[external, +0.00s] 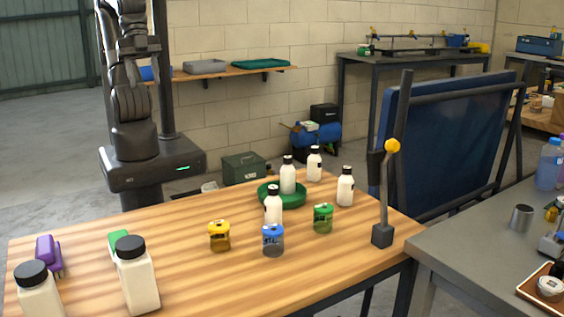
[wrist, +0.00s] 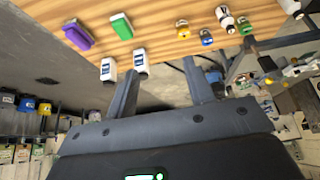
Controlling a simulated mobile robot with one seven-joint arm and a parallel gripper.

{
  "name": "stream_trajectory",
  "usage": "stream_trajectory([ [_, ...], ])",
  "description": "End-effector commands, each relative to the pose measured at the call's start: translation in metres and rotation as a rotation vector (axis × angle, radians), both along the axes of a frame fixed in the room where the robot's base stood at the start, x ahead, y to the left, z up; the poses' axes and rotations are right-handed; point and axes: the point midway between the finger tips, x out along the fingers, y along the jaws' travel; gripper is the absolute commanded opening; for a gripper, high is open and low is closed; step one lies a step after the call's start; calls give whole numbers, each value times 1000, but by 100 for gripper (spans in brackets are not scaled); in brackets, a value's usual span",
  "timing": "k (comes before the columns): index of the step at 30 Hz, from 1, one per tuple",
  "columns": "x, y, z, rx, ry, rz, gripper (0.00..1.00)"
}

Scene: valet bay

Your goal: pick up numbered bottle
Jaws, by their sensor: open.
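Several white bottles with black caps stand on the wooden table (external: 170,265). Two large ones, a left one (external: 40,300) and a right one (external: 138,280), are at the near left. Smaller ones stand around the green tray: a front bottle (external: 272,206), a middle bottle (external: 288,178), a back bottle (external: 314,166) and a right bottle (external: 345,188). No number is readable on any. In the wrist view two white bottles with dark labels (wrist: 108,69) (wrist: 141,63) show beyond my gripper (wrist: 160,68). My gripper is open and empty, apart from them.
A yellow jar (external: 219,237), a blue jar (external: 273,241) and a green jar (external: 323,219) stand near the green tray (external: 265,194). A purple item (external: 46,255) is at the left. A post with a yellow knob (external: 383,232) stands at the right corner.

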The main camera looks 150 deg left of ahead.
Motion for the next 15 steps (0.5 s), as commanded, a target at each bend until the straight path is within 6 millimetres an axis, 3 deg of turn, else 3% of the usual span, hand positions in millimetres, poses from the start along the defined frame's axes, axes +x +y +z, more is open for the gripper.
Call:
stream_trajectory([
  [7, 1, 0, 6, 0, -2, 1, 48],
  [14, 1, 0, 55, 0, -4, 1, 48],
  [15, 7, 9, 51, 10, -16, 32, 48],
])
